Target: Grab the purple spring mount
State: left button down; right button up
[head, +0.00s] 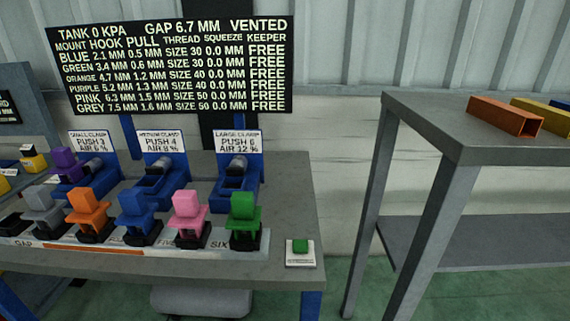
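The purple spring mount (64,161) is at the left of the workbench, behind the grey mount (42,203) and just left of the small clamp (92,183). Its lower part is partly hidden, so I cannot tell what it rests on or whether it touches the clamp. Neither of my grippers shows in the head view.
A front row holds orange (88,204), blue (135,206), pink (188,206) and green (243,207) mounts. Medium (160,185) and large (236,188) clamps stand behind. A green button (300,247) is at the right. The board (170,65) lists purple as FREE, size 40.

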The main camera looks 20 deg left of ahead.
aim_at(69, 170)
jog(key=u, duration=1.95)
jog(key=i+j+z, duration=0.25)
jog(key=j, duration=0.2)
jog(key=i+j+z, duration=0.1)
jog(key=j+z, duration=0.15)
jog(key=j, duration=0.2)
jog(key=i+j+z, duration=0.1)
jog(key=j+z, duration=0.15)
jog(key=j, duration=0.25)
jog(key=i+j+z, duration=0.2)
jog(key=j, duration=0.3)
jog(key=k, duration=0.1)
